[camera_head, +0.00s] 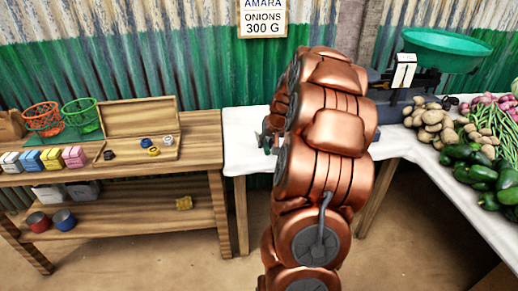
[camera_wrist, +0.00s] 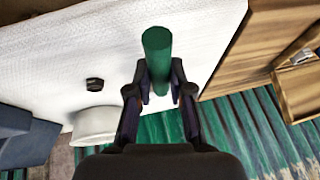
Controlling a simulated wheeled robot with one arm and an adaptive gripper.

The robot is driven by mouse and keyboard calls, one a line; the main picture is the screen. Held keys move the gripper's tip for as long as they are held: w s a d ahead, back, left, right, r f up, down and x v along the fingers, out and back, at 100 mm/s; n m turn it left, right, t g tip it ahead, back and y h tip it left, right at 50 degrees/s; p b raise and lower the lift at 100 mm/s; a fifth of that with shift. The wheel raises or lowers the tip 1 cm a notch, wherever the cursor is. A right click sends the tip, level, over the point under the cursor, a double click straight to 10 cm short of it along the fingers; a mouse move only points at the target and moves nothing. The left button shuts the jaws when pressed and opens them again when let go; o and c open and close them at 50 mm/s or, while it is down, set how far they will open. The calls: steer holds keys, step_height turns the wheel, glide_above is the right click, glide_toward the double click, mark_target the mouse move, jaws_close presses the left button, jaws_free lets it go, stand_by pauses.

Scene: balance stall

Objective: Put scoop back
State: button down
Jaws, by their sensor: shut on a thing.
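My gripper (camera_wrist: 160,92) is shut on a green cylinder (camera_wrist: 157,45), with one dark finger on each side of it. The cylinder may be the scoop's handle, but no scoop bowl can be made out. It is over the white-covered table (camera_wrist: 60,50) in the wrist view; whether it touches the cloth I cannot tell. In the head view my copper arm hides most of the gripper, which shows at the arm's left edge above the white table (camera_head: 240,150).
A white round vessel (camera_wrist: 95,125) and a small dark object (camera_wrist: 95,84) are left of my gripper in the wrist view. A wooden bench (camera_head: 200,135) with baskets stands left. A scale with a green pan (camera_head: 445,50) and vegetables are right.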

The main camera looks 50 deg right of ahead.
steer(key=shift+w+a+f, duration=0.1)
steer(key=shift+w+a, duration=0.1)
steer(key=shift+w, duration=0.4)
steer(key=shift+w+a+f, duration=0.1)
steer(key=shift+w+a, duration=0.05)
steer(key=shift+w, duration=0.45)
steer(key=shift+w+f, duration=0.15)
steer(key=shift+f, duration=1.55)
steer(key=shift+f, duration=0.15)
steer(key=c, duration=1.1)
jaws_free()
steer(key=shift+o, duration=0.2)
